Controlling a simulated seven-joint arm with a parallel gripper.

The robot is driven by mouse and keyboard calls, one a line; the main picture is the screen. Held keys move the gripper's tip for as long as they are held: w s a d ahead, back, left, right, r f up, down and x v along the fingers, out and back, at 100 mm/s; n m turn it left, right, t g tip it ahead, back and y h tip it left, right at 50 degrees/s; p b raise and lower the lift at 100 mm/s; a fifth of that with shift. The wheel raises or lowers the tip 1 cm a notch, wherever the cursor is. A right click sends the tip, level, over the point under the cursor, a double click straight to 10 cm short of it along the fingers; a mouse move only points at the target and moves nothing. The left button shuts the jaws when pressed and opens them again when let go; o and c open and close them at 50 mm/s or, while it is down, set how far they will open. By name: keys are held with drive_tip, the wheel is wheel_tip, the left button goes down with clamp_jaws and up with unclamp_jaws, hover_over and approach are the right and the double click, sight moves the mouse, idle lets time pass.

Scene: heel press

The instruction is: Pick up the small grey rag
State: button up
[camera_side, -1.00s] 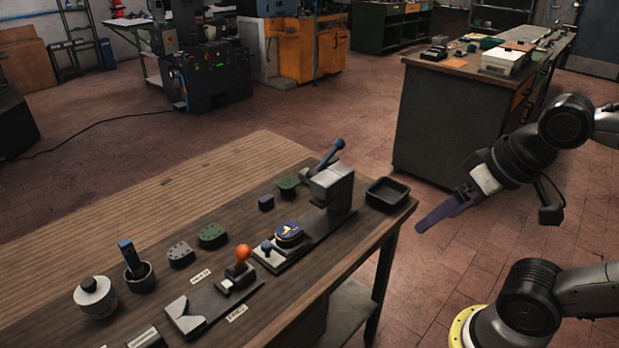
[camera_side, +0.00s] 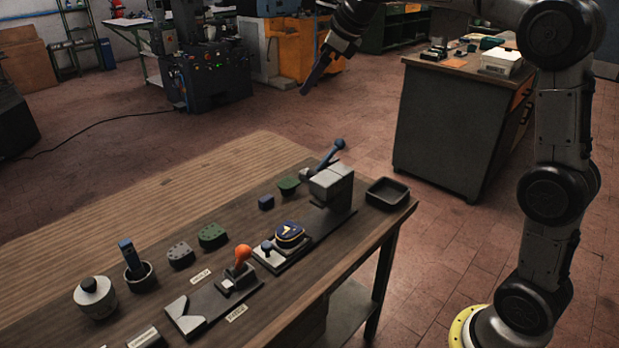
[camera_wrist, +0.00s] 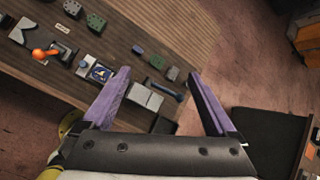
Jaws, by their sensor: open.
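I cannot make out a small grey rag in either view. A small grey dotted block (camera_side: 180,255) lies on the bench (camera_side: 100,222) beside a green dotted block (camera_side: 212,235); both look rigid, not like cloth. My gripper (camera_side: 304,92) is high in the air beyond the far edge of the bench, well apart from everything on it. In the wrist view its two purple fingers (camera_wrist: 159,71) are spread wide with nothing between them, and the bench top shows far below.
A grey press (camera_side: 332,186) with a blue-ended lever stands at the bench's right end, next to a black tray (camera_side: 387,193). An orange-knobbed clamp (camera_side: 242,262), a lidded pot (camera_side: 94,297) and a cup (camera_side: 140,278) stand nearer. The far-left bench top is clear.

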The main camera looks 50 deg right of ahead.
drive_tip(key=w+d+f+m, duration=0.3)
drive_tip(key=w+d+f, duration=0.2)
drive_tip(key=w, duration=0.2)
drive_tip(key=m+g, duration=0.3)
hover_over(306, 171)
drive_tip(key=s, duration=0.5)
wheel_tip(306, 171, down, 22)
drive_tip(key=x, duration=1.2)
drive_tip(key=shift+w+f, duration=0.15)
drive_tip(key=shift+f, duration=0.2)
drive_tip(key=c, duration=1.4)
drive_tip(key=shift+r, duration=0.1)
drive_tip(key=shift+c, duration=0.2)
wheel_tip(306, 171, up, 10)
